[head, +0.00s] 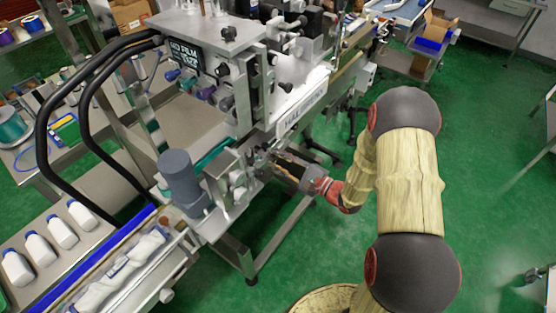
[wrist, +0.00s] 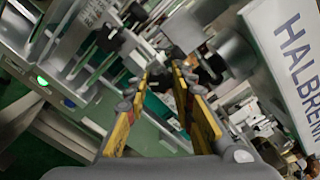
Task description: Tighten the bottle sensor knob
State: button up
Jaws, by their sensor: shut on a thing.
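My gripper (head: 268,154) reaches in from the right to the machine's front side, below the white HALBREN-type label panel. In the wrist view my gripper (wrist: 166,72) shows two yellow-padded fingers that converge at their tips. They are shut on a small dark part, which I take to be the bottle sensor knob (wrist: 160,83); it is mostly hidden between the fingertips. In the head view the knob is hidden by the fingers and metal brackets. How far the knob is turned cannot be seen.
The grey machine (head: 205,32) surrounds the gripper with brackets and rods. A grey cylindrical motor (head: 181,178) stands to the left. Another black knob (wrist: 108,40) is near the fingers. Green floor (head: 480,190) lies open at right.

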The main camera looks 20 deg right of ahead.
grip_shut()
